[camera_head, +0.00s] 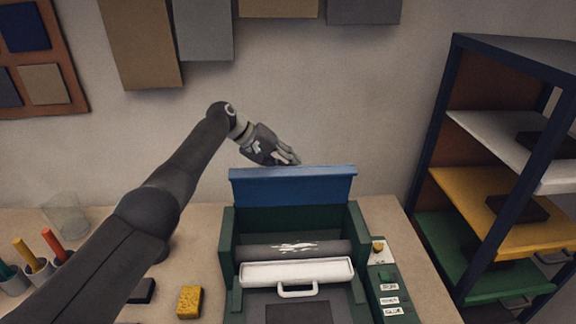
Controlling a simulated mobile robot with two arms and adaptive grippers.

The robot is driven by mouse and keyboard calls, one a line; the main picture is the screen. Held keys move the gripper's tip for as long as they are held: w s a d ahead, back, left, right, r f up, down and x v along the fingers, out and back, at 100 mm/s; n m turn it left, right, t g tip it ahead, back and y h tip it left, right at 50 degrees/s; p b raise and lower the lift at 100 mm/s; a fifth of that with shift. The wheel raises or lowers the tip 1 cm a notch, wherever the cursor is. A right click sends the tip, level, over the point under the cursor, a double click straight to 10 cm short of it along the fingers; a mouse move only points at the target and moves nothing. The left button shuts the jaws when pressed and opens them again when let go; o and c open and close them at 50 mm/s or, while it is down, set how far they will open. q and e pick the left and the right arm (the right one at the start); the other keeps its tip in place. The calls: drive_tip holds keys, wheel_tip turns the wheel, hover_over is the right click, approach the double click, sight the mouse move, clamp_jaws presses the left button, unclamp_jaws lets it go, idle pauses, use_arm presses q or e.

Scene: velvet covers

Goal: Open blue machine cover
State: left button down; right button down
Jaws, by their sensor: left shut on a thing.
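The blue cover (292,187) stands raised and steeply tilted at the back of the dark green machine (226,245), so the inside is in view. Inside are a dark roller (294,250) and a white bar with a handle (297,275). My left arm comes in from the left and reaches over to the machine's back. My left gripper (287,156) is at the cover's top edge, left of its middle, shut on the cover. The fingertips are small and partly hidden at that edge. My right gripper does not show.
A shelf (462,120) with white, yellow and green trays stands at the right. A control panel (385,283) is on the machine's right side. A yellow sponge-like block (189,301), a dark block (142,291), a clear glass (66,214) and cups with markers (38,268) stand at the left.

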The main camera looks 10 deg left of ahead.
use_arm(q)
drive_tip(key=shift+w+r, duration=0.1)
drive_tip(key=c, duration=1.2)
unclamp_jaws()
drive_tip(key=v, duration=1.2)
drive_tip(key=shift+w, duration=0.1)
